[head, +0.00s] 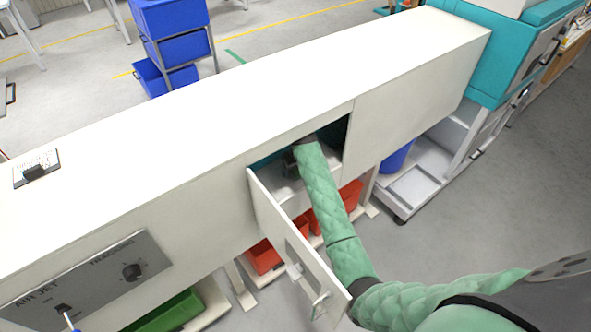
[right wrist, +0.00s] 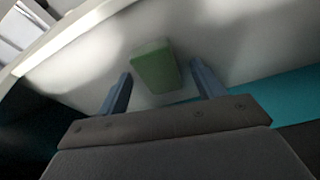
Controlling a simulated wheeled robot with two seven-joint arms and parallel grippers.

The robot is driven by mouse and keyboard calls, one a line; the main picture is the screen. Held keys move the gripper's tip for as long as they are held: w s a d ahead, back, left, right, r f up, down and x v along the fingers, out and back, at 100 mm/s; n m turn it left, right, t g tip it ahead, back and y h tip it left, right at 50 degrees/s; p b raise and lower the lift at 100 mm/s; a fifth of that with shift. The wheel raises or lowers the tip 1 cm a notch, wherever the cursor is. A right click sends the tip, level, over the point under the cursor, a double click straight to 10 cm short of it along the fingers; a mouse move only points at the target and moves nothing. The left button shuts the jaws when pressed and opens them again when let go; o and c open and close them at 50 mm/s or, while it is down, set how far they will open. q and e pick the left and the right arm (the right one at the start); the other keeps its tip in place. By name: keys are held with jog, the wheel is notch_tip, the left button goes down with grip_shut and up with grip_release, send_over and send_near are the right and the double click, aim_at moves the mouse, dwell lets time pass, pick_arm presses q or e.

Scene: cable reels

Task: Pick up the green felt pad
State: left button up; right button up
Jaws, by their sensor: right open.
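The green felt pad (right wrist: 154,70) is a small green block on the pale floor of the cabinet compartment. It shows in the right wrist view, ahead of and between the two blue-grey fingers. My right gripper (right wrist: 160,88) is open and empty, and its fingers appear apart from the pad. In the head view my right arm, in a green quilted sleeve, reaches into the open compartment, and the dark gripper body (head: 291,162) shows only partly at the opening. The pad is hidden in the head view. My left gripper is not in view.
The open cabinet door (head: 297,252) hangs to the left of my right arm. The compartment's white edge (right wrist: 75,32) is close in the wrist view. Red bins (head: 264,257) and a green bin (head: 168,312) are under the long white cabinet (head: 240,90).

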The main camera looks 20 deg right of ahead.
jog(key=c, duration=1.1)
jog(key=shift+o, duration=0.2)
